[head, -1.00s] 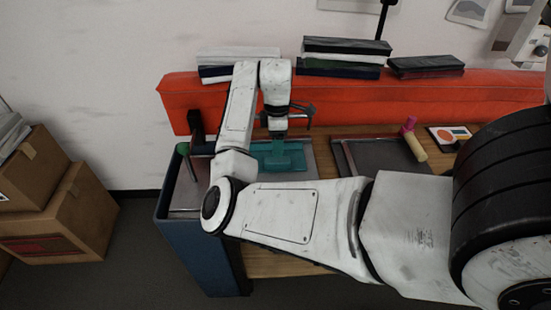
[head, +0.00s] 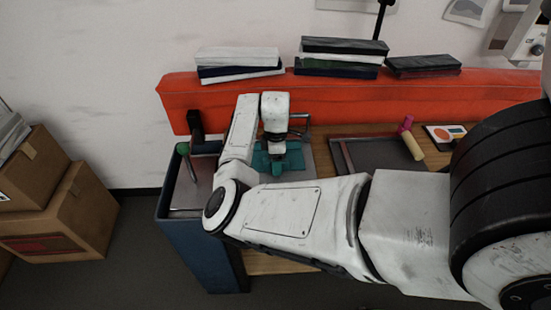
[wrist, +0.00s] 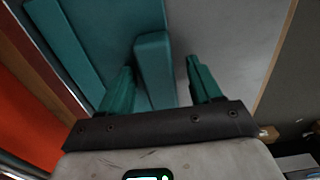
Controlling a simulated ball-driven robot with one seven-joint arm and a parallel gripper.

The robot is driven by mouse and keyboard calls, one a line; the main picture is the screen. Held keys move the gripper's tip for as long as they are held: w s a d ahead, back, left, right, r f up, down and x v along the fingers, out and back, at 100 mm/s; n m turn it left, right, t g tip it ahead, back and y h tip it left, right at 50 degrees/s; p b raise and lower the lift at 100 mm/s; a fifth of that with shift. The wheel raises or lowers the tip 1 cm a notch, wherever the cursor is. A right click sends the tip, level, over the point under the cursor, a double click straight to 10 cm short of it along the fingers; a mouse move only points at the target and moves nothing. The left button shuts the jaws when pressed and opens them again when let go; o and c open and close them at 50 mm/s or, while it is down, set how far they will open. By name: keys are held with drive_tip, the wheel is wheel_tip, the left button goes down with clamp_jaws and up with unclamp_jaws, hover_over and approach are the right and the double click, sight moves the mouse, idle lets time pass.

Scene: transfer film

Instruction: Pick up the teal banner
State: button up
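The teal banner (head: 262,160) lies flat on a grey tray, left of the table's middle. My gripper (head: 278,152) is lowered over it and hides much of it. In the wrist view the banner (wrist: 85,35) shows as a flat teal sheet with a raised teal bar (wrist: 153,60). My gripper's two teal fingers (wrist: 163,68) stand apart on either side of the bar. The left finger is close to the bar, and a clear gap shows on the right. I cannot tell how far down the fingertips reach.
An empty-looking dark tray (head: 385,154) is to the right, with a tan and pink roller (head: 411,143) on its edge. A long red-orange block (head: 400,95) runs behind, bearing stacks of books (head: 340,55). A blue bin (head: 200,250) stands at left front, with cardboard boxes (head: 55,210) beyond.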

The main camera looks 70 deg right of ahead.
drive_tip(key=c, duration=1.1)
drive_tip(key=shift+o, duration=0.2)
drive_tip(key=shift+r, duration=0.2)
